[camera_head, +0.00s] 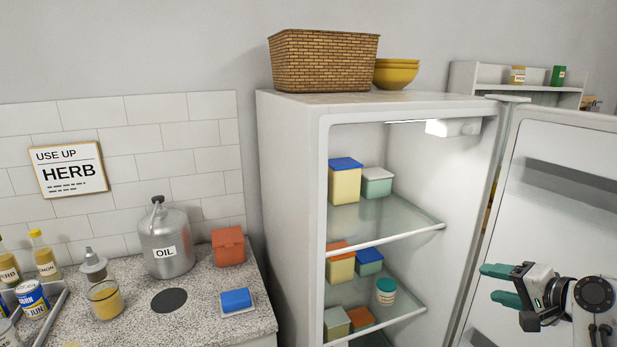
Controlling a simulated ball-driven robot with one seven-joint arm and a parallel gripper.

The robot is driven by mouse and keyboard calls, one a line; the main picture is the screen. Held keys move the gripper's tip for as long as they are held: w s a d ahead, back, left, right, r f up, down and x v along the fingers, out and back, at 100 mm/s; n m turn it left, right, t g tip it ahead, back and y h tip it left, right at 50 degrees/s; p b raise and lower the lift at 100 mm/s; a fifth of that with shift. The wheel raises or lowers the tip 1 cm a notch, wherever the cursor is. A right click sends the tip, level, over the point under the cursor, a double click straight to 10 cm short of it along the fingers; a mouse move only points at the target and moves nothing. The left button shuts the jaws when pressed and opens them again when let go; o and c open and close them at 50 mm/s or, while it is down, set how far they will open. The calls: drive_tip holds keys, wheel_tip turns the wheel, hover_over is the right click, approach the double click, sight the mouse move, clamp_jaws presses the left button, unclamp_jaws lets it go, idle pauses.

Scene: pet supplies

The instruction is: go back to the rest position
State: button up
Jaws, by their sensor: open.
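My gripper (489,284) is at the lower right, in front of the open fridge door (560,215). Its two green fingers point left and stand apart, with nothing between them. The gripper is to the right of the fridge shelves and touches no object that I can see. My arm runs out of the frame at the lower right.
The open fridge (290,200) holds several lidded boxes and a round tub (386,291). A basket (325,62) and yellow bowls (396,74) stand on top. The counter (200,285) at left bears an oil can (167,243), a red box (228,246) and a glass (105,301).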

drive_tip(key=s+a+f+n+g+h+b, duration=0.1)
drive_tip(key=s+a+f+g, duration=0.15)
drive_tip(key=s+f, duration=0.4)
drive_tip(key=s+a+f+n+g, duration=0.15)
drive_tip(key=s+a+f, duration=0.25)
drive_tip(key=f, duration=0.5)
drive_tip(key=s+a+f+n+g+h+b, duration=0.1)
drive_tip(key=s+a+f+n+g, duration=0.1)
drive_tip(key=s+f, duration=0.4)
drive_tip(key=s+a+f+n+g, duration=0.2)
drive_tip(key=s+f, duration=0.4)
drive_tip(key=s, duration=0.5)
drive_tip(key=shift+a+h+b, duration=0.15)
drive_tip(key=shift+h+b, duration=0.2)
drive_tip(key=shift+h, duration=0.05)
drive_tip(key=s+f+n+g, duration=0.1)
drive_tip(key=s, duration=0.3)
drive_tip(key=s+f+n+g+h, duration=0.1)
drive_tip(key=s, duration=0.4)
drive_tip(key=s+n+b, duration=0.1)
drive_tip(key=s, duration=0.4)
drive_tip(key=shift+s+a+f+g+h, duration=0.1)
drive_tip(key=shift+s+f+g+h, duration=0.15)
drive_tip(key=shift+f+g+h, duration=0.15)
drive_tip(key=shift+c, duration=0.3)
